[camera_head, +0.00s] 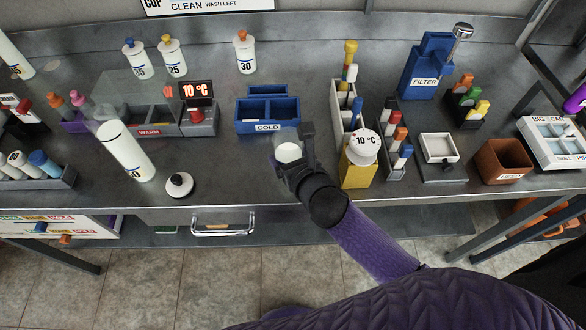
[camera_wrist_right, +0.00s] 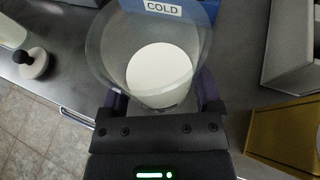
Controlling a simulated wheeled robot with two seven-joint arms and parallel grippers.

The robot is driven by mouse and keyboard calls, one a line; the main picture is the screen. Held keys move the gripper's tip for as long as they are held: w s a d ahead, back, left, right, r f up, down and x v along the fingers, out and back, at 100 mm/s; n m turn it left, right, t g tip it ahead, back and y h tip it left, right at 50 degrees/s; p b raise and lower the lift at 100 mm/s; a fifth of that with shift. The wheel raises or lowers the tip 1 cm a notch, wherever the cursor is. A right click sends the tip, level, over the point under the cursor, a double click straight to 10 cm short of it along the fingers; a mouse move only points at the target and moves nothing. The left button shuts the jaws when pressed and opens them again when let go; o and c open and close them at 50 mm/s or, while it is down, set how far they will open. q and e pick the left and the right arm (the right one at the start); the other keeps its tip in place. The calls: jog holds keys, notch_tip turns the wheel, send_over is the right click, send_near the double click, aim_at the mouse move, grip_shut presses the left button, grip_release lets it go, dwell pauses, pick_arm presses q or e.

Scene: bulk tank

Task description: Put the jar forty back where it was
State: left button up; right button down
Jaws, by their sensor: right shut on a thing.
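My right gripper (camera_head: 290,157) is shut around a clear, round vessel with white contents (camera_wrist_right: 160,75), in front of the blue COLD box. In the head view only the white round top (camera_head: 289,151) of the held thing shows clearly. No number can be read on it. A tall white jar (camera_head: 124,150) stands at left on the bench; its label ends in 0, the first digit is unclear. Jars 35 (camera_head: 136,60), 25 (camera_head: 172,57) and 30 (camera_head: 245,53) stand at the back. My left gripper is not in view.
A white lid with a black knob (camera_head: 179,185) lies near the front edge. The blue COLD box (camera_head: 268,127) is behind my gripper; a yellow block with a 10 °C white top (camera_head: 360,165) is to its right. Bench between lid and gripper is clear.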

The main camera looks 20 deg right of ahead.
notch_tip(320, 180, down, 4)
jog(key=shift+r+b, duration=0.25)
jog(key=shift+b, duration=0.6)
jog(key=shift+f, duration=0.1)
grip_release()
jog(key=shift+r, duration=0.25)
jog(key=p+v, duration=0.4)
jog(key=v, duration=0.8)
jog(key=s+d+f+m+g+h, duration=0.1)
jog(key=s+f+m+g, duration=0.25)
jog(key=f+m, duration=0.4)
jog(key=s+d+f+m+g, duration=0.2)
jog(key=s+f+m, duration=0.2)
jog(key=f+m, duration=0.4)
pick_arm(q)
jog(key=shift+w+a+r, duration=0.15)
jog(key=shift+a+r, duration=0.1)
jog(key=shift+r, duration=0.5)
pick_arm(e)
jog(key=s+d+f+m+g, duration=0.1)
jog(key=s+f+m+g, duration=0.2)
jog(key=s+f+m, duration=0.3)
jog(key=s+d+f+m+g, duration=0.1)
jog(key=s+f+m+g, duration=0.3)
jog(key=s+m, duration=0.9)
notch_tip(320, 180, down, 3)
jog(key=shift+r+h, duration=0.1)
jog(key=shift+h, duration=0.3)
